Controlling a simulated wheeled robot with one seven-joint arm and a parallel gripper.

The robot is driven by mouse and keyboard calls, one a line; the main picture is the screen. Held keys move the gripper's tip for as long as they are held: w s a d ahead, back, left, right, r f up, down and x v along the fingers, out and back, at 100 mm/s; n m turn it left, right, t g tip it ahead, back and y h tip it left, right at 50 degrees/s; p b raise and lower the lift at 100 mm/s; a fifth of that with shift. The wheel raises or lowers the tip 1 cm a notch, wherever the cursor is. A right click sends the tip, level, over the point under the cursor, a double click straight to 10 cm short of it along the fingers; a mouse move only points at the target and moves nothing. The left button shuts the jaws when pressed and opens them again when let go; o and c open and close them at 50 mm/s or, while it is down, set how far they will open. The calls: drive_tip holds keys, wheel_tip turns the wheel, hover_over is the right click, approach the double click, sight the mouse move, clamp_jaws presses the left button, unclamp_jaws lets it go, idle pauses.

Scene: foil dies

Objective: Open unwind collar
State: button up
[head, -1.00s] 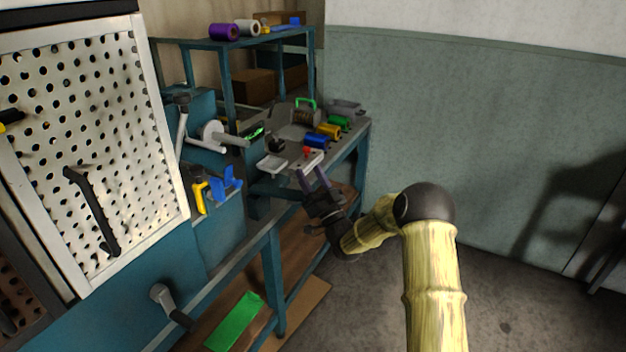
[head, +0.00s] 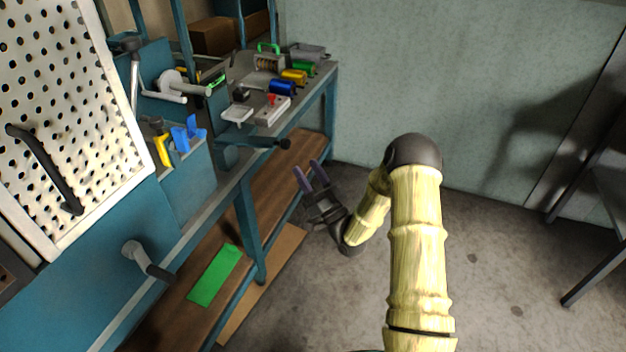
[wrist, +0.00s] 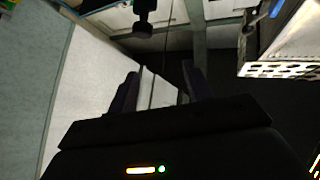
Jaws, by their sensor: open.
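A pale grey disc on a shaft (head: 172,82), with light rods beside it, sits on the blue machine in the head view. It may be the unwind collar, but I cannot tell for sure. Below it to the right, a dark rod with a black knob (head: 284,143) sticks out over the bench front. My gripper (head: 309,174) is open and empty, below and right of that knob and apart from it. In the wrist view, my two dark fingers (wrist: 160,82) are spread with nothing between them. A black knob (wrist: 143,28) shows ahead of them.
A perforated guard panel (head: 75,115) with a black handle stands at left. A crank (head: 135,252) juts from the blue front. Blue, yellow and green rolls (head: 282,88) lie on the bench. The lower wooden shelf (head: 200,255) holds a green sheet.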

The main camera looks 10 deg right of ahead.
drive_tip(key=shift+v, duration=0.9)
